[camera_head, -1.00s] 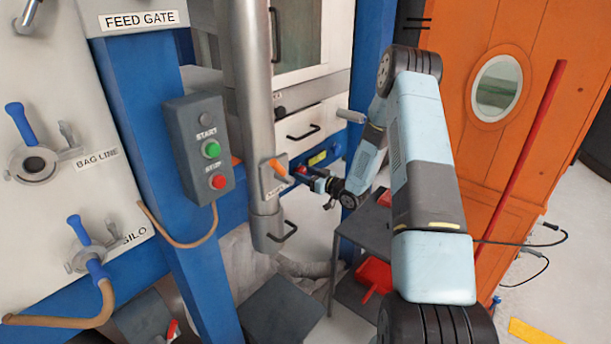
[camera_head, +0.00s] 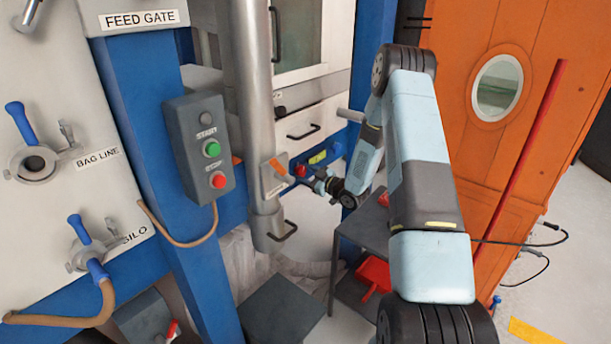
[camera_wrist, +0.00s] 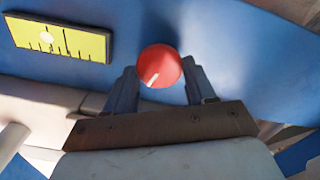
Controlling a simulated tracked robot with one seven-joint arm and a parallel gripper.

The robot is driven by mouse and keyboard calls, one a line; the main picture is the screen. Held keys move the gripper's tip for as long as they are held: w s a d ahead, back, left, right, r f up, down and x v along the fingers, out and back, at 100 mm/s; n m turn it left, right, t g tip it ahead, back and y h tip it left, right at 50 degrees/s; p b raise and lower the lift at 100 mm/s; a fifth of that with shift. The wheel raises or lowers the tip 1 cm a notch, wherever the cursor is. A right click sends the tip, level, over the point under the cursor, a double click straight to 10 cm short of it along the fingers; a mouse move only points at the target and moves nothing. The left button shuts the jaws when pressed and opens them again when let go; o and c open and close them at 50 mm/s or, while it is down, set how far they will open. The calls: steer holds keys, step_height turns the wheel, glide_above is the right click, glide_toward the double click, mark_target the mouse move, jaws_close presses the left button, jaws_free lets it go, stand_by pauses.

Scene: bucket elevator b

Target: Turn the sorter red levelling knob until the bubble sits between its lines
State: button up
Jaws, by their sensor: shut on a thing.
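The red levelling knob (camera_wrist: 160,66) is round with a white mark, and sits on a blue panel in the wrist view. My gripper (camera_wrist: 160,82) has one finger on each side of it and is shut on it. The yellow-green level vial (camera_wrist: 85,43) is to the upper left of the knob. Its pale bubble (camera_wrist: 46,37) is left of the vial's middle, with a longer dark line just to its right. In the head view the knob (camera_head: 301,170) and vial (camera_head: 317,158) are small, and my gripper (camera_head: 318,183) reaches the knob from the right.
A steel pipe (camera_head: 250,100) with an orange-marked fitting (camera_head: 278,166) and a handle stands close left of the knob. A START/STOP box (camera_head: 198,150) is farther left. A grey table (camera_head: 365,228) and a red scoop-like thing (camera_head: 374,275) are below my arm.

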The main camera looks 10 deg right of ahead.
steer(key=n, duration=0.4)
steer(key=shift+s+a+f+n, duration=0.1)
steer(key=shift+s+a+n, duration=0.05)
steer(key=shift+a+n, duration=0.15)
steer(key=shift+s+f+n, duration=0.1)
steer(key=shift+f+n, duration=0.1)
steer(key=shift+n, duration=2.3)
steer(key=o, duration=0.7)
steer(key=shift+f, duration=0.1)
steer(key=shift+c, duration=0.2)
steer(key=o, duration=0.3)
steer(key=shift+d, duration=0.1)
steer(key=shift+r, duration=0.2)
steer(key=v, duration=1.3)
steer(key=shift+s+d+f, duration=0.1)
steer(key=shift+s+d, duration=0.15)
